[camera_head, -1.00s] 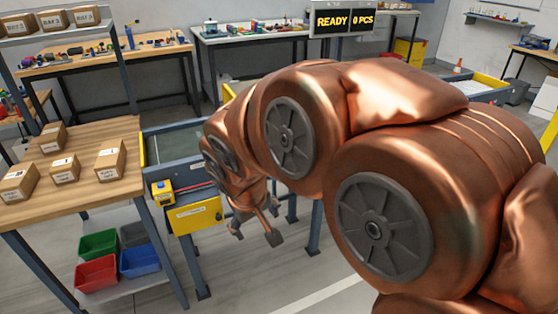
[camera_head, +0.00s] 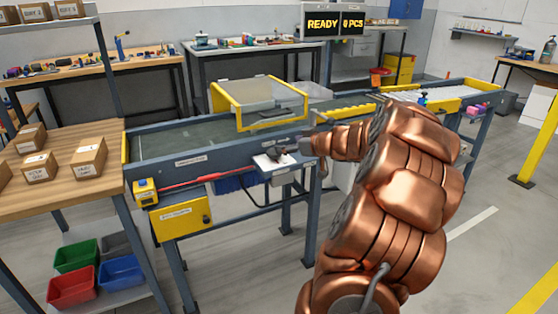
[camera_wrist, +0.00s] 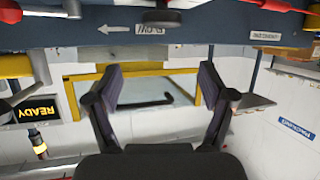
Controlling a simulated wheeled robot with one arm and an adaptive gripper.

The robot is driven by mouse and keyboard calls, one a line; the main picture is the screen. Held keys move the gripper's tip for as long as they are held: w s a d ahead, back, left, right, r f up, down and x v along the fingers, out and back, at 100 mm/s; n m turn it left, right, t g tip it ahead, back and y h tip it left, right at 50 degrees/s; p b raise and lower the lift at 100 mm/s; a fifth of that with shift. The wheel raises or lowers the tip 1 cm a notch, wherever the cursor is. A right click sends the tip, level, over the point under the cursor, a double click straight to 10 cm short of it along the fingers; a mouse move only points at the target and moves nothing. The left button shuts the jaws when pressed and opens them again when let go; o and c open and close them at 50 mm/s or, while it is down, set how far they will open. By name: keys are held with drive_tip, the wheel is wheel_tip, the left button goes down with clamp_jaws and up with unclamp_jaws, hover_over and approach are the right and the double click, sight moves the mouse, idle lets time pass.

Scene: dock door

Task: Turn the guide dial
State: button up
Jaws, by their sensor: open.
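A dark knob (camera_head: 281,154), which looks like the guide dial, sits on a small white plate (camera_head: 268,163) at the conveyor's front side in the head view. A dark round knob (camera_wrist: 162,18) also shows at the top middle of the wrist view, beyond my fingers; I cannot tell whether it is the same one. My gripper (camera_wrist: 160,82) is open and empty, its two dark fingers spread wide. In the head view, my gripper (camera_head: 308,147) is just right of the plate, partly hidden by my wrist. I cannot tell any contact.
The conveyor (camera_head: 190,140) carries a yellow-framed clear guard (camera_head: 245,100). A yellow box (camera_head: 180,219) and a red cord (camera_head: 205,180) are on its front. A wooden table (camera_head: 90,140) with cartons stands left. A sign (camera_head: 335,24) reads READY. Floor in front is partly clear.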

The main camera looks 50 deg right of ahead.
sight(274, 155)
drive_tip(key=shift+y, duration=0.4)
drive_tip(key=shift+w+d+f+b, duration=0.2)
drive_tip(key=shift+w+f+b, duration=0.7)
drive_tip(key=shift+w+f, duration=1.75)
drive_tip(key=c, duration=1.1)
drive_tip(key=shift+r, duration=0.1)
drive_tip(key=shift+c, duration=0.2)
